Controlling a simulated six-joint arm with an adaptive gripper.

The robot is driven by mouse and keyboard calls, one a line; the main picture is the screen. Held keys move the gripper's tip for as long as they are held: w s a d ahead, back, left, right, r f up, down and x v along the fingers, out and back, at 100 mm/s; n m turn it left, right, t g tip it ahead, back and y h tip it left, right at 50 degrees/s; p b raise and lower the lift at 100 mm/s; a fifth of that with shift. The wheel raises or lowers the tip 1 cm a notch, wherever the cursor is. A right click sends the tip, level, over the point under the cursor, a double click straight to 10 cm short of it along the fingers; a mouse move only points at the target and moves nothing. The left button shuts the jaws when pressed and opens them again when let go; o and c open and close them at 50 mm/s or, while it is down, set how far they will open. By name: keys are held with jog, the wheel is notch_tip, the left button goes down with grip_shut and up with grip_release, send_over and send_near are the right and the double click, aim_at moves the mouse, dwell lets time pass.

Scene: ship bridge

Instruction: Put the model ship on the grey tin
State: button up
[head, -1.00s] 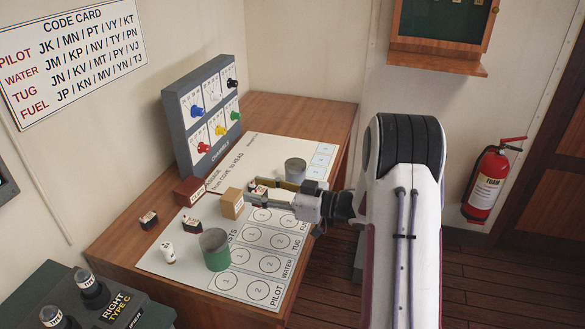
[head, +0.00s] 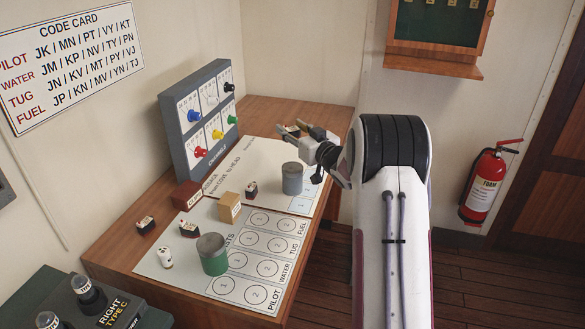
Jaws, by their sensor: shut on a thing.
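My gripper (head: 291,130) is at the end of the arm, over the back part of the desk. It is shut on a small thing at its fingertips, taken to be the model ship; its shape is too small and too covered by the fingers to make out. The grey tin (head: 292,180) stands upright on the chart sheet, lower in the picture than my gripper and apart from it. Its top is clear of my fingers. Small dark pieces with white tops stand on the desk, one (head: 251,190) left of the grey tin and others (head: 189,230) further left.
A grey switch panel (head: 190,150) rises at the back left. The sheet's printed circles are bare.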

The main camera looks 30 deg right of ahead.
jog(key=shift+f, duration=0.15)
send_over(292, 167)
jog(key=shift+s+f, duration=0.1)
jog(key=shift+f, duration=3)
jog(key=shift+f, duration=1.85)
jog(key=shift+f, duration=0.15)
jog(key=o, duration=1)
jog(key=shift+r, duration=0.2)
jog(key=shift+s+d+r, duration=0.15)
jog(key=shift+s, duration=2.85)
jog(key=shift+s+d+r, duration=0.1)
jog(key=shift+s, duration=2.9)
